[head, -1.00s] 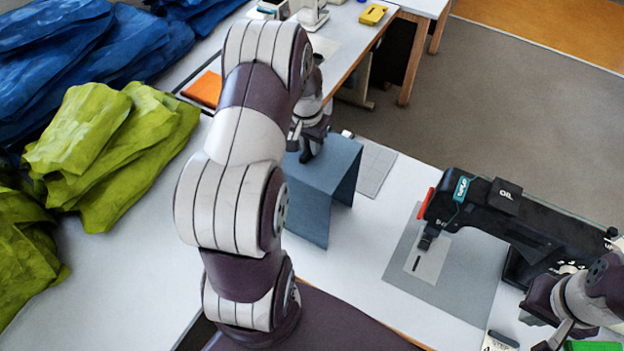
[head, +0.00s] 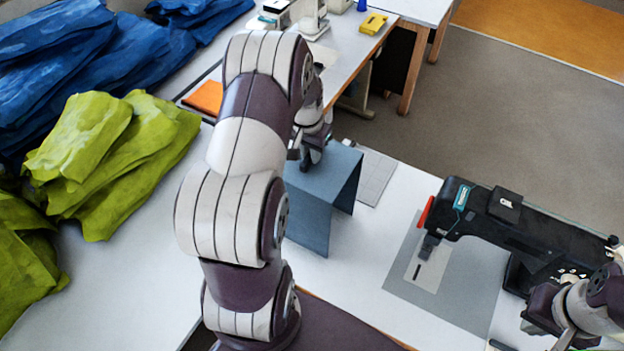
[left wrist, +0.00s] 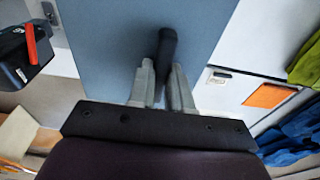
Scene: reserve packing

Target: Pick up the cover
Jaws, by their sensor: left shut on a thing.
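The cover (head: 312,207) is a blue-grey bent sheet with a flat top and hanging sides, standing at the table's middle in the head view. Its flat top (left wrist: 110,45) fills much of the left wrist view. My left gripper (head: 305,163) is over the cover's top. In the left wrist view its two fingers (left wrist: 160,75) are closed around a dark upright handle (left wrist: 167,45) on the cover. I cannot tell whether the cover's lower edge touches the table. My right gripper (head: 563,340) is partly cut off at the lower right, and its jaws are unclear.
A black sewing machine (head: 515,222) stands on a grey mat (head: 470,290) to the right. Green cloth (head: 120,160) and blue cloth (head: 60,70) are piled at left. A ruled grey board (head: 375,175) lies behind the cover. An orange pad (head: 205,97) lies further back.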

